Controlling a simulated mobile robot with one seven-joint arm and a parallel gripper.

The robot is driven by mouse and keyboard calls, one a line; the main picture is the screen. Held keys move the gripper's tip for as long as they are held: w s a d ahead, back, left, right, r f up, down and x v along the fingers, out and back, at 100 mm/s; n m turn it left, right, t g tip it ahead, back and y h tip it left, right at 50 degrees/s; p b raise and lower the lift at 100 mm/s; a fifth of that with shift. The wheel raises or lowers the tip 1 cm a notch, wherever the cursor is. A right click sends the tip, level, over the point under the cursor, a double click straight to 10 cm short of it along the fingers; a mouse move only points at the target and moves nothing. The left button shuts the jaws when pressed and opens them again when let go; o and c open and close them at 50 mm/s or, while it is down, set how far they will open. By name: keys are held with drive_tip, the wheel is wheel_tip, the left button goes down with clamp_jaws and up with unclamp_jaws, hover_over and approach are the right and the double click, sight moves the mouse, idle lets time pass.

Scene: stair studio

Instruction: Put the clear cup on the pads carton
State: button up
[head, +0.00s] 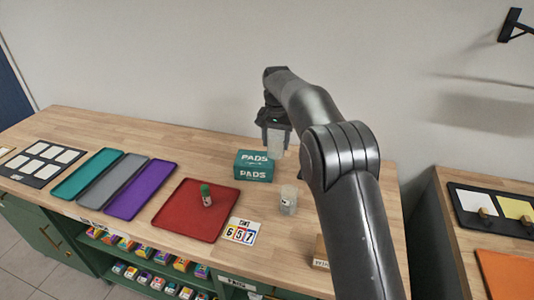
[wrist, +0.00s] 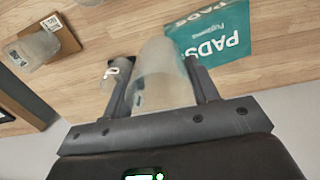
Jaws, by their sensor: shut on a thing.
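A clear cup (head: 277,146) is between the fingers of my gripper (head: 277,124), which is shut on it. The wrist view shows the cup (wrist: 162,75) between both fingers (wrist: 160,92). The teal pads carton (head: 254,166) stands on the wooden table, with white lettering on its front. In the head view the held cup is just behind and to the right of the carton; its lower part is partly hidden. In the wrist view the carton (wrist: 212,35) lies to the right of the cup, apart from the right finger. I cannot tell the cup's height over the table.
A translucent labelled jar (head: 288,200) stands right of the red tray (head: 190,212), which holds a green-capped bottle (head: 206,195). A cardboard box (head: 321,252) is near the front edge. In the wrist view, another clear container (wrist: 34,49) is at the left.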

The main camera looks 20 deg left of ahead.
sight(268, 152)
drive_tip(key=a+f, duration=0.1)
drive_tip(key=a, duration=0.1)
drive_tip(key=shift+w+a+f, duration=0.1)
drive_tip(key=shift+a+f, duration=0.2)
drive_tip(key=shift+f, duration=2)
drive_tip(key=shift+f, duration=0.1)
drive_tip(key=o, duration=1)
wheel_tip(268, 152, up, 11)
drive_tip(key=shift+r, duration=0.6)
